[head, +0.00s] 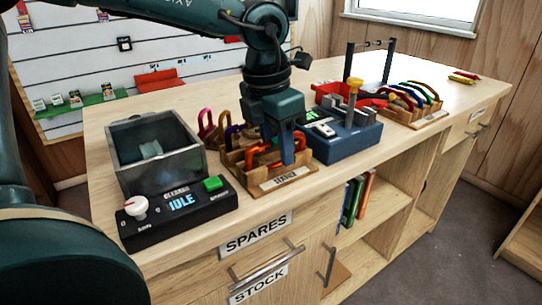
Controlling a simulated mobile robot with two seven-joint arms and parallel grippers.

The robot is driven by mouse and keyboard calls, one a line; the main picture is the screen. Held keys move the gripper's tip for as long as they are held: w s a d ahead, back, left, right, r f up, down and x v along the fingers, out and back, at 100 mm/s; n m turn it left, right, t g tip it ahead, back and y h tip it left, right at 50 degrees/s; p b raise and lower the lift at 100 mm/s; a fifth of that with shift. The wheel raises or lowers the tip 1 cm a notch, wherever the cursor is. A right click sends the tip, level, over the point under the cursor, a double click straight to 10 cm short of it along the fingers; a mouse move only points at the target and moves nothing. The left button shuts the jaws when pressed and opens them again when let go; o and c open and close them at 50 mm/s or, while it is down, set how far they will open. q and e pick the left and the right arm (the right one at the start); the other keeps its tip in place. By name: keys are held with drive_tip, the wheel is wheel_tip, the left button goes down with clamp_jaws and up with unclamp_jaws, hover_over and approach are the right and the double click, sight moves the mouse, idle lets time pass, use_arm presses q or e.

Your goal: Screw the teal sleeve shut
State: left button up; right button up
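My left gripper (288,148) points down over a wooden rack (284,181) near the middle of the counter. Its blue fingers are beside or around an orange carabiner (258,154) in the rack. I cannot tell whether the fingers are closed on it. I cannot make out a teal sleeve for certain; the gripper hides part of the rack. More carabiners, purple and dark blue, stand at the rack's left and back. My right gripper is not in view.
A grey open bin (180,172) with a pale teal item (150,149) stands behind a black control box (180,213) reading IDLE. A blue fixture (345,141) with a yellow-topped post is close on the right. Another carabiner rack (416,120) stands beyond; the counter's far right is mostly clear.

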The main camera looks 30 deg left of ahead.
use_arm(q)
drive_tip(key=shift+s+d+b, duration=0.25)
drive_tip(key=shift+d+b, duration=0.2)
drive_tip(key=shift+d, duration=0.2)
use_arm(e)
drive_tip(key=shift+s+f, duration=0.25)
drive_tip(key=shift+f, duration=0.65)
use_arm(q)
drive_tip(key=shift+r, duration=0.15)
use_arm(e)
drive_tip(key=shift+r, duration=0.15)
use_arm(q)
drive_tip(key=shift+r+p, duration=1)
drive_tip(key=shift+r, duration=0.3)
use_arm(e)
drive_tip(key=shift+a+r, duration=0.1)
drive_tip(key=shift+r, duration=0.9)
use_arm(q)
drive_tip(key=shift+w+a, duration=0.3)
drive_tip(key=shift+a, duration=0.4)
